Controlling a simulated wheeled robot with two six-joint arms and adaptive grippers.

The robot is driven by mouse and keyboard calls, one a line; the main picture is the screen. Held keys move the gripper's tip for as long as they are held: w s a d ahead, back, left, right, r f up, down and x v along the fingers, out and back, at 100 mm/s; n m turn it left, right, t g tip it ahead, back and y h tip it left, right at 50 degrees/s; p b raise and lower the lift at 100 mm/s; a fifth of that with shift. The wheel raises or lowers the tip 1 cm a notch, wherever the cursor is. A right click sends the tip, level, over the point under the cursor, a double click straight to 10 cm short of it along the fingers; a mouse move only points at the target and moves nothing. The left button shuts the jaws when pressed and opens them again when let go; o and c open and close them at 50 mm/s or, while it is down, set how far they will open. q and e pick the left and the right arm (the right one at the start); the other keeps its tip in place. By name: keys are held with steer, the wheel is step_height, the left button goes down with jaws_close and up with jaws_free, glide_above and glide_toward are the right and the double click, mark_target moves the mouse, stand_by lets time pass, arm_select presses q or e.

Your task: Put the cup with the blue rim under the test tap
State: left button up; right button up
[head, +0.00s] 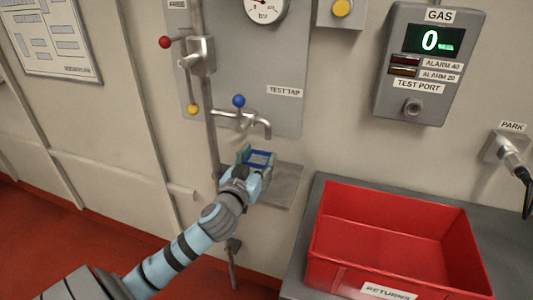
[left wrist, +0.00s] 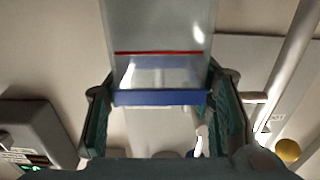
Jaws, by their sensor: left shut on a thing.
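The cup with the blue rim (head: 261,158) is in my left gripper (head: 256,164), below and close to the spout of the test tap (head: 262,122). In the left wrist view the cup's blue rim (left wrist: 160,97) runs across between the two dark green fingers. My left gripper also shows there (left wrist: 160,84), shut on the cup from both sides. A thin red line shows above the blue band. The gripper partly hides the cup in the head view, so I cannot tell whether its base touches the small grey shelf (head: 284,187). My right gripper is not in view.
A red returns crate (head: 335,262) stands on the grey bench (head: 300,255) at the right. A vertical pipe (head: 211,130) with a red-knobbed lever (head: 165,42) runs left of the tap. The gas panel (head: 428,65) is on the wall above the crate.

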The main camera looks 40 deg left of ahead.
mark_target(255, 170)
arm_select(q)
steer(key=x, duration=0.5)
steer(key=f+x, duration=0.1)
steer(key=x, duration=0.1)
steer(key=shift+w+f+b, duration=0.1)
steer(key=shift+w+b, duration=0.15)
steer(key=shift+b, duration=0.1)
steer(key=shift+f, duration=0.3)
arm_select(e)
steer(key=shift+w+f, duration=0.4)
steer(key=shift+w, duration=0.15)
arm_select(q)
steer(key=shift+f, duration=0.1)
steer(key=o, duration=1)
steer(key=shift+o, duration=0.2)
steer(key=v, duration=1.2)
steer(key=shift+s+d, duration=0.1)
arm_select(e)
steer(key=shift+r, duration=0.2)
